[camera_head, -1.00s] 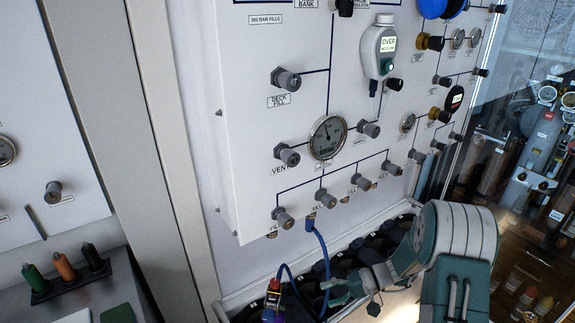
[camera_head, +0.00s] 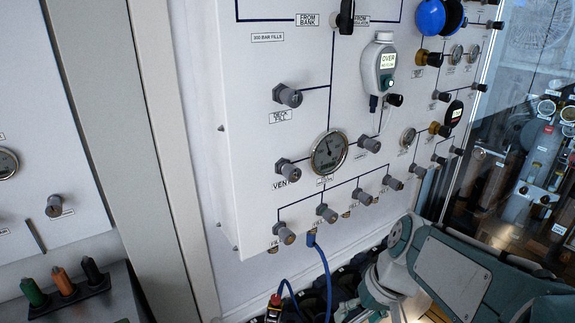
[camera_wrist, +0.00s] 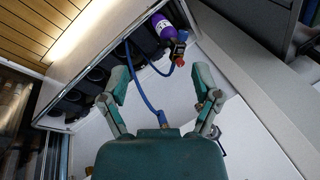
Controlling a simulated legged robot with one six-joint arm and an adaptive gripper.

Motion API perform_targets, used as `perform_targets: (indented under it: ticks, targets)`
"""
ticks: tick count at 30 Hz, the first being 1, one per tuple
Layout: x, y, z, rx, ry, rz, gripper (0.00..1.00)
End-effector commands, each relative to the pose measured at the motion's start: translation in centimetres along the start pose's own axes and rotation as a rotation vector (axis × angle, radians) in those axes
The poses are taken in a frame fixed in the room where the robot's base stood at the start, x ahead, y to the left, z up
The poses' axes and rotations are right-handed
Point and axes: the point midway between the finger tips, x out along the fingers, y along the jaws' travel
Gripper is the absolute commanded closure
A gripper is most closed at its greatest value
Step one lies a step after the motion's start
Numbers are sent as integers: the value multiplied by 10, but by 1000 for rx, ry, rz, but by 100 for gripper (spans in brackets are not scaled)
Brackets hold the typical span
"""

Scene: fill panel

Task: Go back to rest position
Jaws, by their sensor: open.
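My gripper (camera_wrist: 163,92) is open in the wrist view, its two green fingers apart with nothing between them that I can see held. Beyond the fingers, a blue hose (camera_wrist: 146,100) runs to a purple cylinder (camera_wrist: 163,27) with a red-topped valve (camera_wrist: 179,58). In the head view my green and white arm is folded at the lower right, and the gripper's fingertips are hidden or out of frame there. The white fill panel (camera_head: 235,150) stands in front, with the blue hose (camera_head: 322,262) hanging from one of its lower fittings. A red-topped valve (camera_head: 274,302) shows at the bottom edge.
Knobs and a round gauge (camera_head: 329,153) stick out from the panel face. A rack of dark cylinder slots (camera_head: 345,283) lies below it, close to my arm. A tray with green, orange and black handles (camera_head: 64,281) is at the lower left. Glass stands at the right.

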Motion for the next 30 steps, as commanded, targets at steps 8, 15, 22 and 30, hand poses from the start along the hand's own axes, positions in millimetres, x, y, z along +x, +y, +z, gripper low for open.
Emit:
perform_targets:
  ticks: [8,15,22,30]
  targets:
    - [-38,2,41,-21,218,192,20]
    - [-59,8,66,-26,388,298,20]
    - [-62,10,71,-24,427,319,20]
    - [-62,9,70,-24,426,318,20]
